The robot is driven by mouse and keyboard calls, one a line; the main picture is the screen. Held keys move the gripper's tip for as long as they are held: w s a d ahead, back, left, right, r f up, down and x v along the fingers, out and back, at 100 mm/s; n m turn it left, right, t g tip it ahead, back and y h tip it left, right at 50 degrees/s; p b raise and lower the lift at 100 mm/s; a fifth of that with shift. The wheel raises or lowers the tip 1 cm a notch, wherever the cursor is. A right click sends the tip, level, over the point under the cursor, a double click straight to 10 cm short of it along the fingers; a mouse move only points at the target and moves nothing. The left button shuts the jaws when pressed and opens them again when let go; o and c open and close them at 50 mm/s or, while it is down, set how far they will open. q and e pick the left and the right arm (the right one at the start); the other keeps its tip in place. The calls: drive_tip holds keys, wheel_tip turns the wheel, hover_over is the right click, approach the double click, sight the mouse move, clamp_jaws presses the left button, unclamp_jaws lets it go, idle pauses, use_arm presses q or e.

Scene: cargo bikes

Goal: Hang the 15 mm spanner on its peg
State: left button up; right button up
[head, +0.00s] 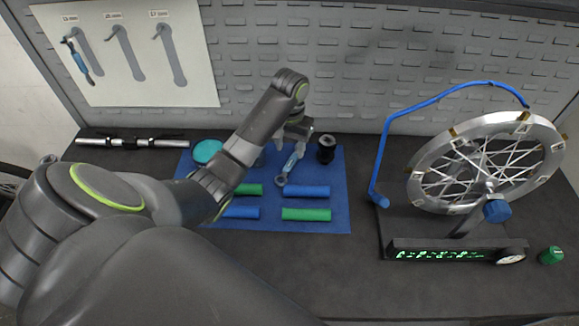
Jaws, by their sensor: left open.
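A spanner with a blue handle (291,163) lies on the blue mat (337,218), its ring end toward the front. Which size it is cannot be read. My left gripper (296,140) is open just above the far end of this spanner; whether the handle is between the fingers cannot be told. The white tool board (197,80) on the back wall has three grey tool outlines with pegs. Another blue-handled spanner (80,62) hangs at the left outline; the middle outline (124,50) and right outline (171,56) are empty. My right gripper is not in view.
Blue and green grips (306,214), a teal round thing (207,151) and a black cylinder (326,149) are on the mat. A silver bar (150,142) lies at the back left. A wheel in a stand (488,165) with a blue tube (384,150) fills the right.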

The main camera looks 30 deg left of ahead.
sight(290, 164)
use_arm(q)
drive_tip(key=shift+f+b, duration=0.85)
drive_tip(key=shift+f, duration=0.45)
drive_tip(key=shift+w+a+f, duration=0.15)
drive_tip(key=shift+f, duration=1.9)
clamp_jaws()
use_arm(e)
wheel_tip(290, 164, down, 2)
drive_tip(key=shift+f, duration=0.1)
use_arm(q)
drive_tip(key=shift+r, duration=0.15)
